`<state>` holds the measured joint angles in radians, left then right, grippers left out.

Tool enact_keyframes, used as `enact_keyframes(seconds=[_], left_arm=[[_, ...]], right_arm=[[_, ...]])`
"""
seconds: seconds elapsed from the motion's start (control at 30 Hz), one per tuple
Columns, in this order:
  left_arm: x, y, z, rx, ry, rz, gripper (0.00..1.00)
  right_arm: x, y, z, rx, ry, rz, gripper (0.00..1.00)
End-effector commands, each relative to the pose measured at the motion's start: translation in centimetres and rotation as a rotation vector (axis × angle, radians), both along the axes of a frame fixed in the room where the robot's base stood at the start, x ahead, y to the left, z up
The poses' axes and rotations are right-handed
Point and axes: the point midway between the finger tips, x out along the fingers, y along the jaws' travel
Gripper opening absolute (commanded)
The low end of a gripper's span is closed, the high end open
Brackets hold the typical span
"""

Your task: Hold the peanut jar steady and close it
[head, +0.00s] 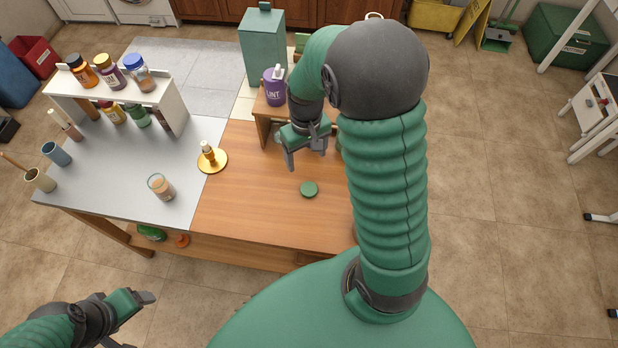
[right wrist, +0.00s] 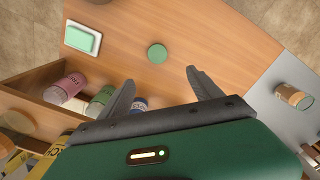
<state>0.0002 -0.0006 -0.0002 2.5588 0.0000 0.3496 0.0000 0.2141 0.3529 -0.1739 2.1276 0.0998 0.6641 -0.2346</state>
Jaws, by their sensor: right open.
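A clear jar with light brown contents (head: 161,187), which I take as the peanut jar, stands upright without a lid on the grey part of the table; it also shows in the right wrist view (right wrist: 292,96). A round green lid (head: 309,189) lies flat on the wooden part, also seen in the right wrist view (right wrist: 157,53). My right gripper (head: 306,158) is open and empty above the wood, behind the lid; its spread fingers show in the right wrist view (right wrist: 160,78). My left gripper (head: 135,321) is open and empty at the lower left, off the table, away from the jar.
A gold candle holder (head: 211,164) stands between jar and lid. A white rack (head: 172,105) with several bottles is at the back left. Cups (head: 57,156) line the left edge. A wooden shelf with jars, including a pink one (right wrist: 64,90), lies near my right gripper. A green block (right wrist: 85,36) sits on a white dish.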

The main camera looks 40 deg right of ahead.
Motion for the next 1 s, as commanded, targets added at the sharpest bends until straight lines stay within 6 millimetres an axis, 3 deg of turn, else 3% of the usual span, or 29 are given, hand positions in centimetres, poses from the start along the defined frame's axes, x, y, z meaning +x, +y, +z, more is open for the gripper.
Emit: enact_keyframes(seconds=[0.37, 0.8, 1.0], left_arm=[[-0.1, 0.0, -0.3, 0.0, 0.003, 0.0, 0.74], [-0.1, 0.0, -0.6, 0.0, 0.002, 0.0, 0.74], [-0.1, 0.0, -0.7, 0.0, 0.002, -0.001, 0.74]], right_arm=[[-0.1, 0.2, -0.9, -0.002, 0.007, -0.003, 0.74], [-0.2, -0.2, -10.2, 0.003, 0.009, -0.005, 0.74], [-0.2, -0.1, -11.8, 0.0, 0.005, -0.003, 0.74]])
